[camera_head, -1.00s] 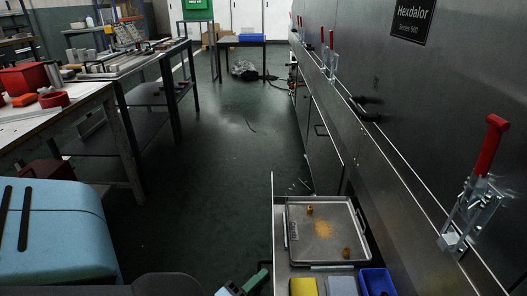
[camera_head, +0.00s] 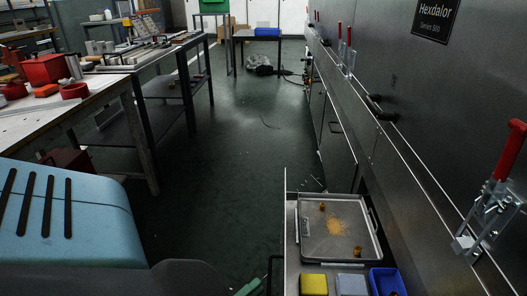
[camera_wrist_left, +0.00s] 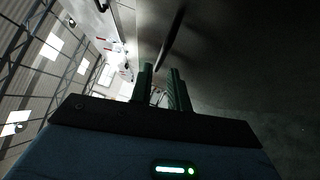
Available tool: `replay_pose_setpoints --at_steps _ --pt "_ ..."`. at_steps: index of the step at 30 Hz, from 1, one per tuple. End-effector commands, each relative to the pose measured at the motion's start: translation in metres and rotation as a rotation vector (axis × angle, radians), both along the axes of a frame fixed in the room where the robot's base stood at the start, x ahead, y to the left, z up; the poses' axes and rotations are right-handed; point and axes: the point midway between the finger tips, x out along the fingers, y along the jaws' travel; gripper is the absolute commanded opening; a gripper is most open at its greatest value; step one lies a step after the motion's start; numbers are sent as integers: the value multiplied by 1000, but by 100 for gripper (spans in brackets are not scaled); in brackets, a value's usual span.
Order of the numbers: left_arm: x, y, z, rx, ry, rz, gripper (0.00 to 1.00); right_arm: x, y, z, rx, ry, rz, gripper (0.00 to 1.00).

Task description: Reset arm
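My left gripper (camera_head: 252,287) shows only as a bit of green at the bottom edge of the head view. In the left wrist view its two dark green fingers (camera_wrist_left: 160,88) stand side by side with a narrow gap. I see nothing held in the gap. My right gripper is in neither view.
On the right runs a steel dryer wall with red-handled clamps (camera_head: 503,178) and dark handles.

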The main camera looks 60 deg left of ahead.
Motion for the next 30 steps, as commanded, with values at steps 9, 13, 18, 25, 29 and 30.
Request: replay_pose_setpoints --at_steps 9,13,18,25,29,30 --pt "-20 -3 -3 0 1 -1 18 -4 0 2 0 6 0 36" --pt "-20 -3 -3 0 1 -1 18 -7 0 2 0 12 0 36" --pt "-20 -3 -3 0 1 -1 18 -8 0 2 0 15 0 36" --pt "-20 -3 -3 0 1 0 18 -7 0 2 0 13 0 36" --pt "-20 -3 -3 0 1 0 18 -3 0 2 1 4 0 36" --pt "-20 -3 -3 0 2 0 18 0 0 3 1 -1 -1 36"
